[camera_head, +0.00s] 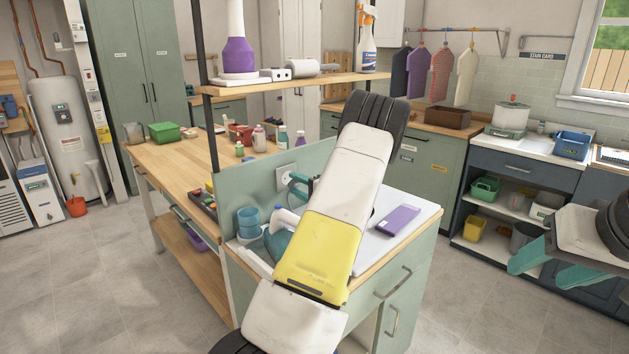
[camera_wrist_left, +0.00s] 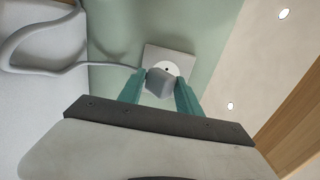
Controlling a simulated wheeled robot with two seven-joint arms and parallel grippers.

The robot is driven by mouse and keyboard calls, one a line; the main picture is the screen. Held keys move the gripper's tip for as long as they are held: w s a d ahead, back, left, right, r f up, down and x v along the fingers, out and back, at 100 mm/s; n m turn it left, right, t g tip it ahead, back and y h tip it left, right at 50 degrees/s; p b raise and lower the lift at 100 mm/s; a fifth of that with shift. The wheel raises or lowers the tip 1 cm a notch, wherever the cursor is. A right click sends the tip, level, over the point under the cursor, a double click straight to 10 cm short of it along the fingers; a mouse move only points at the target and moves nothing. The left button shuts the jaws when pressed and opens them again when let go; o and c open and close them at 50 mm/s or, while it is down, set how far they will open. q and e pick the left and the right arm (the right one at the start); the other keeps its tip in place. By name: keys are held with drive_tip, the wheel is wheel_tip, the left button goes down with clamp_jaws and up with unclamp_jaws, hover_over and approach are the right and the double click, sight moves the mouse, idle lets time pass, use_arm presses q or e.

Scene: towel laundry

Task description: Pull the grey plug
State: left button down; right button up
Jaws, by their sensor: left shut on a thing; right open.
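The grey plug (camera_wrist_left: 159,83) is between the teal fingers of my left gripper (camera_wrist_left: 161,77), which is shut on it. A grey cable runs from the plug to the left in the left wrist view. The white wall socket (camera_wrist_left: 171,61) is right behind the plug, with a dark hole visible on its face. I cannot tell whether the plug's pins are in the socket. In the head view, the socket (camera_head: 284,171) is on the green panel, and my left arm hides most of my left gripper. My right gripper (camera_head: 540,267) is open and empty at the right.
A wooden shelf (camera_head: 300,82) with bottles hangs above. Floor is free between the bench and the dark blue cabinets.

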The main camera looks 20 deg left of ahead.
sight(297, 185)
use_arm(q)
drive_tip(key=shift+v, duration=2.35)
drive_tip(key=s+d+m+t+h, duration=0.2)
drive_tip(key=d+m+t+h, duration=0.1)
drive_tip(key=d, duration=0.4)
drive_tip(key=s+d+m+t+h, duration=0.3)
drive_tip(key=d+t+h, duration=0.1)
drive_tip(key=d, duration=0.4)
drive_tip(key=s+d+r+m+t+h, duration=0.1)
drive_tip(key=s+d+m+t+h, duration=0.2)
drive_tip(key=d, duration=0.4)
drive_tip(key=shift+d+m+h, duration=0.35)
drive_tip(key=shift+m+h, duration=0.25)
drive_tip(key=shift+h, duration=0.1)
drive_tip(key=shift+r, duration=0.15)
drive_tip(key=c, duration=0.7)
unclamp_jaws()
drive_tip(key=shift+c, duration=0.2)
